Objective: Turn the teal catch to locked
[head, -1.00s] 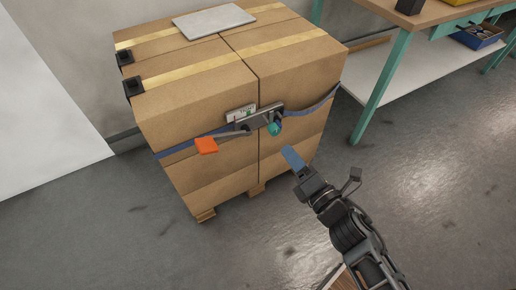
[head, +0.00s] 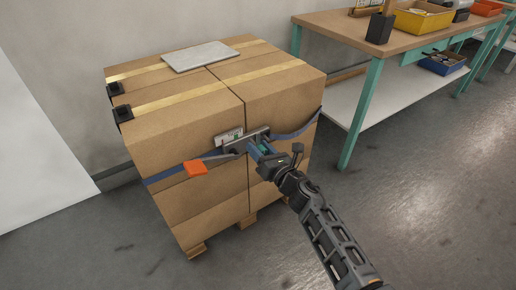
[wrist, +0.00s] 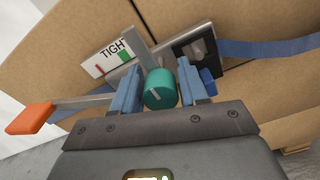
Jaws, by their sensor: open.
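The teal catch (wrist: 160,90) is a round knob with a pale mark on its face, on the metal ratchet body (wrist: 152,58). In the wrist view it sits between the two blue fingers of my gripper (wrist: 157,88), which are open with one finger on each side. I cannot tell whether either finger touches it. In the head view my gripper (head: 259,150) is at the ratchet on the front of the boxes and mostly hides the catch. A white label reading "TIGHT" (wrist: 108,58), with red and green marks, is beside the ratchet.
An orange-ended handle (head: 195,168) sticks out left of the ratchet. A blue strap (head: 297,130) runs across the stacked cardboard boxes (head: 200,205). A teal-legged workbench (head: 345,130) stands at the right. The floor (head: 430,200) at right is open.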

